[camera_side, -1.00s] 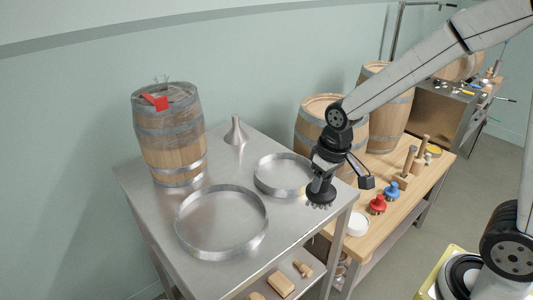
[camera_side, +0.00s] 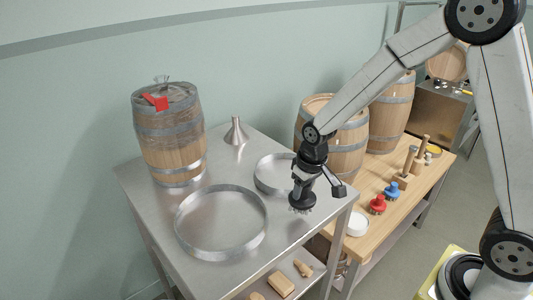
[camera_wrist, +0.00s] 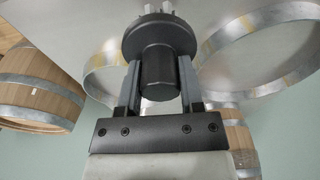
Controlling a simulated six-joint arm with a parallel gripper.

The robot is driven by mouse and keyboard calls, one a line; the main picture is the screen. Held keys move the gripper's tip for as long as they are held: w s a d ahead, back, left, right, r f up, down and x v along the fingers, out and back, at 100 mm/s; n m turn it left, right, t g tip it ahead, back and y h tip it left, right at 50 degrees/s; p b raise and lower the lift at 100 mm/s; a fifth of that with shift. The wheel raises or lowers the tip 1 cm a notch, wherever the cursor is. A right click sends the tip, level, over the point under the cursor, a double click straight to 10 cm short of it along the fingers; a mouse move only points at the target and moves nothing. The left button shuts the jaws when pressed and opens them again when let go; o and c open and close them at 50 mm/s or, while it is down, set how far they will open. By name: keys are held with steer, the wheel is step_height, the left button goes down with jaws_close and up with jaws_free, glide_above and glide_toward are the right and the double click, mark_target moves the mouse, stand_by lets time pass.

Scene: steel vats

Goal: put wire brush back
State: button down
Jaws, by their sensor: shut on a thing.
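My gripper (camera_side: 304,183) is shut on the handle of a black round wire brush (camera_side: 302,201), which hangs upright with its bristles down. It is over the steel table's right part, in front of the smaller hoop; I cannot tell whether the bristles touch the top. In the wrist view the brush (camera_wrist: 158,38) shows as a black disc with its thick handle between the two fingers of my gripper (camera_wrist: 160,78). A red brush (camera_side: 377,204) and a blue brush (camera_side: 391,190) stand on the wooden bench to the right.
A large metal hoop (camera_side: 183,241) and a smaller one (camera_side: 257,181) lie on the steel table (camera_side: 165,214). A funnel (camera_side: 235,134) and a barrel (camera_side: 172,150) stand behind. A white round item (camera_side: 357,226) and mallets (camera_side: 420,150) are on the wooden bench (camera_side: 425,178).

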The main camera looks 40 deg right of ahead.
mark_target(301, 198)
steer(key=shift+w+f, duration=0.25)
steer(key=shift+f, duration=1.5)
steer(key=shift+f, duration=0.2)
steer(key=shift+c, duration=1.2)
jaws_free()
steer(key=shift+r, duration=0.15)
steer(key=shift+s+r, duration=0.3)
steer(key=shift+r, duration=1.7)
steer(key=shift+s+r, duration=0.35)
steer(key=shift+r, duration=1.6)
steer(key=shift+s+r, duration=0.3)
steer(key=shift+r, duration=1.7)
steer(key=shift+s, duration=0.1)
